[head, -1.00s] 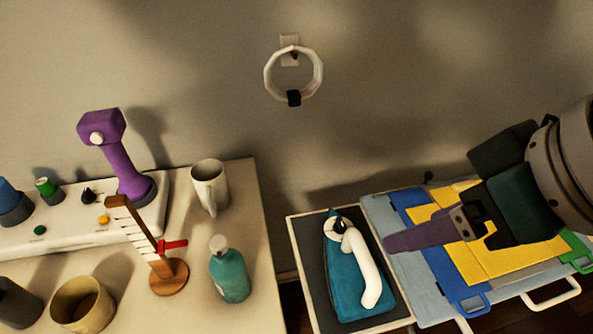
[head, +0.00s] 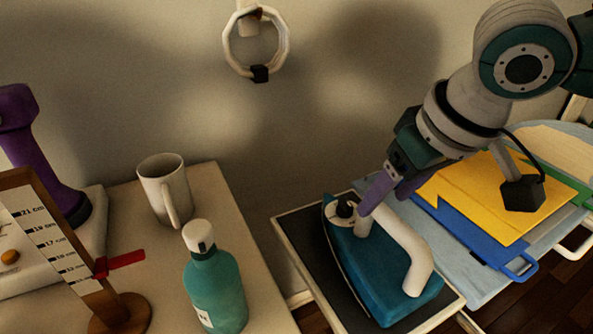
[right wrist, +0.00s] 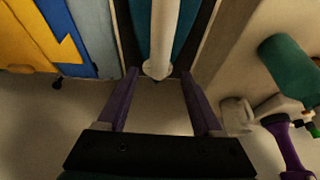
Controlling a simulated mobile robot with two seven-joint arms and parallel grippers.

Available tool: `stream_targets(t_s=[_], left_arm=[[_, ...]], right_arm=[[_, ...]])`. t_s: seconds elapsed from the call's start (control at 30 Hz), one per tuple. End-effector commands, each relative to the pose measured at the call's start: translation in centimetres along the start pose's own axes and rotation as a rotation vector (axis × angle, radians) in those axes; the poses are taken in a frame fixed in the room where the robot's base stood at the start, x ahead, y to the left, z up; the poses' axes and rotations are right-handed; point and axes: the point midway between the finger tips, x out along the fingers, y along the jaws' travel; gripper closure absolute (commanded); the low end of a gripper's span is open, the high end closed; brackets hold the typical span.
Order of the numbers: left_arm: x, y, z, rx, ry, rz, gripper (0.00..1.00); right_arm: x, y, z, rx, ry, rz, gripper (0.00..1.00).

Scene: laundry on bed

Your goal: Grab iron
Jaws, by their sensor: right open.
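The teal iron (head: 375,270) with a white handle (head: 405,248) and a black dial lies on a dark pad on a small stand, right of the table. My right gripper (head: 375,195) is above the near-wall end of the iron, by the dial and the front of the handle. In the right wrist view its two purple fingers (right wrist: 156,92) are spread apart, with the end of the white handle (right wrist: 160,60) just past the fingertips, between them in the picture. Nothing is held. My left gripper is in neither view.
A folding board (head: 460,278) with yellow, blue and green folded pieces lies right of the iron. A white table (head: 210,190) at the left holds a mug (head: 165,188), a teal bottle (head: 215,285), a wooden measuring stand (head: 45,240) and a purple device (head: 40,160). A ring hangs on the wall.

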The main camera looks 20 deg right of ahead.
Motion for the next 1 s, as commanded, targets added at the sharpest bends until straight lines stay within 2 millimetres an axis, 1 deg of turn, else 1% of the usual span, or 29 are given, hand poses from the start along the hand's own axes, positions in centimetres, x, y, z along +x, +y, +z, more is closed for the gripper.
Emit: stream_targets(t_s=[0.2,0.3,0.4,0.6,1.0], left_arm=[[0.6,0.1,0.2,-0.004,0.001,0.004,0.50],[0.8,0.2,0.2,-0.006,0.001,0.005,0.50],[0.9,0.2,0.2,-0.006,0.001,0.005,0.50],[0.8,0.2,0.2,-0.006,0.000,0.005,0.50],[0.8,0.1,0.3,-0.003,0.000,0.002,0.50]], right_arm=[[3.4,0.2,0.0,0.000,-0.001,-0.001,0.32],[4.5,0.2,-0.1,-0.001,0.000,-0.001,0.32],[4.8,0.2,-0.1,-0.002,0.000,0.000,0.32],[4.8,0.2,-0.1,-0.003,0.000,0.000,0.34],[4.7,0.2,-0.1,-0.003,0.000,0.000,0.79]])
